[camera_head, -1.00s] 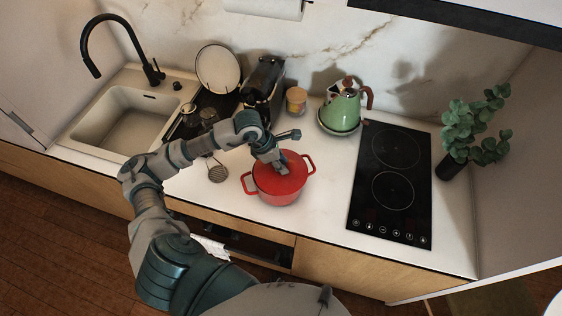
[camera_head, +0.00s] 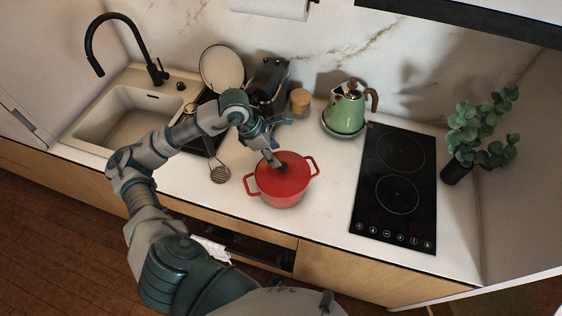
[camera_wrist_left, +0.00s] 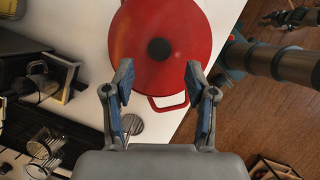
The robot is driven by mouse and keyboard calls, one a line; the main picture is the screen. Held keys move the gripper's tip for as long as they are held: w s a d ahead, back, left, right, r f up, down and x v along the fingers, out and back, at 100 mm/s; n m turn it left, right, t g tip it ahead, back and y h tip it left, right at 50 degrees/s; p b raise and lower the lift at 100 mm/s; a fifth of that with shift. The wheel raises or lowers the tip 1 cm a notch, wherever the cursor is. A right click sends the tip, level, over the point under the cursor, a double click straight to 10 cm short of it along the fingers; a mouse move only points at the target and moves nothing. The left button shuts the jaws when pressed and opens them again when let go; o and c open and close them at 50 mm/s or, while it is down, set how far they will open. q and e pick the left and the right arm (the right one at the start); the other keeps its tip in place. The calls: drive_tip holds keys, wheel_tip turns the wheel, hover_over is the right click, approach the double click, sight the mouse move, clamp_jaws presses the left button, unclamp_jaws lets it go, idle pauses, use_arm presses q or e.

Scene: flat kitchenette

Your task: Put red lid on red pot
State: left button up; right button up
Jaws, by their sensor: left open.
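The red pot (camera_head: 281,190) stands upright on the white counter, with its two side handles showing. The red lid (camera_head: 292,176) covers the pot's top, and its round black knob sticks up near the middle. In the left wrist view the lid (camera_wrist_left: 182,28) fills the top middle, with the knob (camera_wrist_left: 159,49) in front of the fingers. My left gripper (camera_head: 271,157) is above and just behind the knob in the head view. In the left wrist view the gripper (camera_wrist_left: 158,84) is open with nothing between its fingers.
A green kettle (camera_head: 345,112) stands behind the pot, and a black cooktop (camera_head: 373,211) lies to the right. The counter between pot and cooktop is clear.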

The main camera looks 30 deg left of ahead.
use_arm(q)
drive_tip(key=v, duration=0.2)
drive_tip(key=a+v, duration=0.1)
drive_tip(key=v, duration=0.1)
drive_tip(key=shift+s+a+r, duration=0.1)
drive_tip(key=shift+r, duration=0.05)
drive_tip(key=shift+d, duration=0.4)
